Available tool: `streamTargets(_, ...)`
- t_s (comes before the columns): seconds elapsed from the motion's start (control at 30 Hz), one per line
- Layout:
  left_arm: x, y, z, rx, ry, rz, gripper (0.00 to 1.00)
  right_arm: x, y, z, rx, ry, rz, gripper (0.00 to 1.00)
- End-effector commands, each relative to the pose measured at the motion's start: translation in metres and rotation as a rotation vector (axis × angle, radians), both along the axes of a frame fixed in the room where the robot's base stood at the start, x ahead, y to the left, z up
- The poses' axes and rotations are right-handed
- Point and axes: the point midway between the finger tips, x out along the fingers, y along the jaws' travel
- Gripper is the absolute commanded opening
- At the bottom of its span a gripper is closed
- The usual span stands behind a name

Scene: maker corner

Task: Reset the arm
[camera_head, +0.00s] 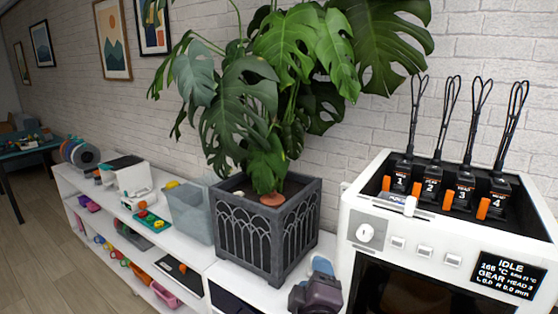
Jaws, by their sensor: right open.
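My right gripper (320,272) shows at the bottom edge, right of centre, as a dark body with a blue-grey tip. It is open, and I see nothing held in it. It appears in front of the white shelf top, between the dark planter (268,232) and the white machine (372,208). The rest of my right arm is out of the picture. My left gripper is not in view.
A large leafy plant (238,105) rises from the planter. The machine carries several black tool heads with cable loops and a display (506,274) reading IDLE. A clear bin (190,213) and small items line the white shelf (72,180) leftward. Floor is open at far left.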

Motion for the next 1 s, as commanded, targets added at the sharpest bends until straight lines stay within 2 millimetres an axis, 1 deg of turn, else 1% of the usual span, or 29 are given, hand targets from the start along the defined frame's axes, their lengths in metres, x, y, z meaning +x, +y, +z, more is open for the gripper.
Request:
streamTargets(0.03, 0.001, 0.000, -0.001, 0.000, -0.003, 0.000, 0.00, -0.001, -0.006, -0.020, 0.112, 0.023, 0.031, 0.60)
streamTargets(0.17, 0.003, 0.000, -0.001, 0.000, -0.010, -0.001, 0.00, -0.009, -0.025, -0.067, 0.428, 0.082, 0.088, 0.60)
streamTargets(0.2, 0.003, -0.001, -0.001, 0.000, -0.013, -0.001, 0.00, -0.014, -0.033, -0.083, 0.523, 0.103, 0.093, 0.60)
streamTargets(0.27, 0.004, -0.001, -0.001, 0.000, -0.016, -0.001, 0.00, -0.024, -0.048, -0.109, 0.665, 0.135, 0.091, 0.60)
streamTargets(0.3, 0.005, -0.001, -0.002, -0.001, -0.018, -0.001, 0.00, -0.032, -0.060, -0.126, 0.757, 0.156, 0.081, 0.60)
streamTargets(0.37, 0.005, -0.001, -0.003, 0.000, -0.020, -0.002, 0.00, -0.047, -0.080, -0.153, 0.884, 0.186, 0.054, 0.60)
streamTargets(0.4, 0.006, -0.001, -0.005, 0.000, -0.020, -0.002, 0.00, -0.059, -0.095, -0.170, 0.958, 0.203, 0.030, 0.60)
streamTargets(0.47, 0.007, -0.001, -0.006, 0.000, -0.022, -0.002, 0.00, -0.077, -0.115, -0.195, 1.038, 0.227, -0.011, 0.60)
streamTargets(0.5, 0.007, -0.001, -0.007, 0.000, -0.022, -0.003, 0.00, -0.091, -0.129, -0.210, 1.077, 0.245, -0.041, 0.60)
streamTargets(0.57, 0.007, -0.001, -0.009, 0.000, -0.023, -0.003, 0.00, -0.111, -0.148, -0.232, 1.108, 0.270, -0.089, 0.60)
streamTargets(0.6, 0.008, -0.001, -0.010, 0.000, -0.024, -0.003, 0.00, -0.125, -0.160, -0.246, 1.116, 0.289, -0.121, 0.60)
streamTargets(0.7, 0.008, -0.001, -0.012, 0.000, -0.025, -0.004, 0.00, -0.158, -0.186, -0.274, 1.106, 0.333, -0.196, 0.60)
streamTargets(0.73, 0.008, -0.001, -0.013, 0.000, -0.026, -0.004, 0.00, -0.167, -0.192, -0.280, 1.097, 0.344, -0.214, 0.60)
streamTargets(0.8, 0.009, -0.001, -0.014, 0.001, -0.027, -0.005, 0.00, -0.186, -0.201, -0.292, 1.084, 0.368, -0.248, 0.60)
streamTargets(0.9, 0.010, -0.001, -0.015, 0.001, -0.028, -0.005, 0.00, -0.203, -0.206, -0.303, 1.076, 0.393, -0.274, 0.60)
streamTargets(1.0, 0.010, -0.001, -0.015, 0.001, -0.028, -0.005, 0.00, -0.210, -0.208, -0.307, 1.074, 0.404, -0.285, 0.60)
